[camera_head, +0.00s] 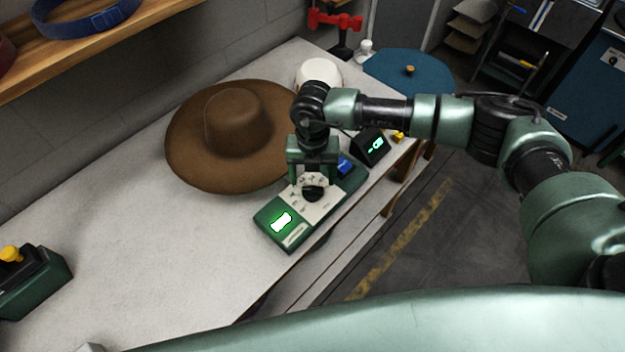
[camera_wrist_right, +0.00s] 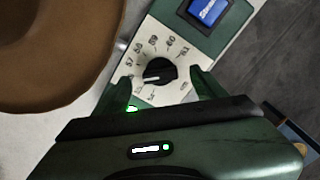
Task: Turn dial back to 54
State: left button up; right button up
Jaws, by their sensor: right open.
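The black dial (camera_head: 313,193) sits on the white face of a green control box (camera_head: 268,213) on the bench. In the right wrist view the dial (camera_wrist_right: 160,72) has a white pointer mark toward the lower left. Small numbers ring it on the left and top; the one at the pointer is too small to read surely. My right gripper (camera_head: 312,178) points down over the dial. In the right wrist view its open fingers (camera_wrist_right: 162,88) stand either side of the dial's near part; I cannot tell whether they touch it. My left gripper is not in view.
A brown wide-brimmed hat (camera_head: 232,120) lies close left of my right gripper. A blue "Steam" button (camera_wrist_right: 207,12) is on the same box. A black unit with a green display (camera_head: 374,146) stands beyond.

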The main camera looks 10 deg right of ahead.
aim_at(310, 187)
jog(key=shift+f+p, duration=0.4)
jog(key=shift+f, duration=1.45)
jog(key=c, duration=1.4)
jog(key=shift+o, duration=0.2)
jog(key=shift+a+f+n+b, duration=0.1)
jog(key=shift+f+n+b, duration=0.05)
jog(key=shift+n+b, duration=0.95)
jog(key=n+b, duration=0.2)
jog(key=b, duration=0.1)
jog(key=n+b, duration=0.3)
jog(key=b, duration=0.1)
jog(key=n+b, duration=0.3)
jog(key=shift+a+b, duration=0.25)
jog(key=shift+b, duration=0.05)
jog(key=shift+n+b, duration=1)
jog(key=shift+b, duration=0.05)
jog(key=shift+r, duration=0.2)
jog(key=shift+r+n, duration=0.1)
jog(key=shift+n, duration=0.2)
